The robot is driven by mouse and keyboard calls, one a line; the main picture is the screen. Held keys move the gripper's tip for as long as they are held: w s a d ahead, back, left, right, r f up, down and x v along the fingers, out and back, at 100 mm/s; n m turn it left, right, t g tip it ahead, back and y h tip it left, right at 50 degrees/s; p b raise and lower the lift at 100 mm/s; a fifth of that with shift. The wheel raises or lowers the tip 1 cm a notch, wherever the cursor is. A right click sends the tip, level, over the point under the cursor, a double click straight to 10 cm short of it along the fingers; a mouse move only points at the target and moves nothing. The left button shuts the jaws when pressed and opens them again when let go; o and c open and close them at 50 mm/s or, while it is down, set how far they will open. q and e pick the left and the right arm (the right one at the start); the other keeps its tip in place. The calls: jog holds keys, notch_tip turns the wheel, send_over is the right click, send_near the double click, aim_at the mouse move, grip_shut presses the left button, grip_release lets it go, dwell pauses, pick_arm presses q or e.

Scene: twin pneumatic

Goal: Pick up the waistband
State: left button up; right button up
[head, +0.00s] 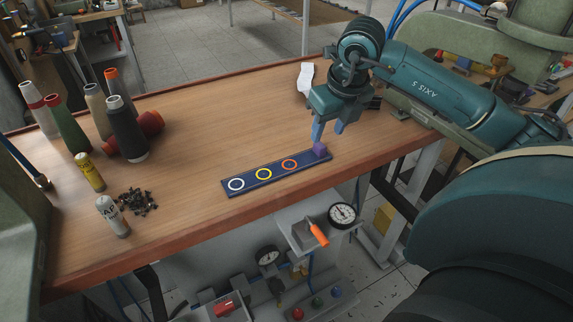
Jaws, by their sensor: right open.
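My right gripper (329,132) is open, its fingers pointing down just above the right end of a dark blue strip. A small purple block (320,150) sits at that end of the strip (304,168), right under the left finger; I cannot tell whether they touch. Nothing shows clearly as a waistband. A small white, cloth-like piece (306,78) lies on the table behind the gripper, to its left; I cannot tell if it is the waistband. My left gripper is out of view.
The strip carries white, yellow and orange rings (289,164). Thread cones (126,130), small bottles (113,215) and a dark pile of small parts (135,201) stand at the left of the wooden table (200,110). Gauges (342,214) are below its front edge. The table's middle is clear.

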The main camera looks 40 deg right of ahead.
aim_at(321, 145)
jog(key=shift+p+x, duration=0.3)
jog(key=shift+x, duration=2.45)
jog(key=shift+w+a, duration=0.1)
jog(key=shift+c, duration=0.3)
jog(key=shift+r, duration=0.1)
grip_shut()
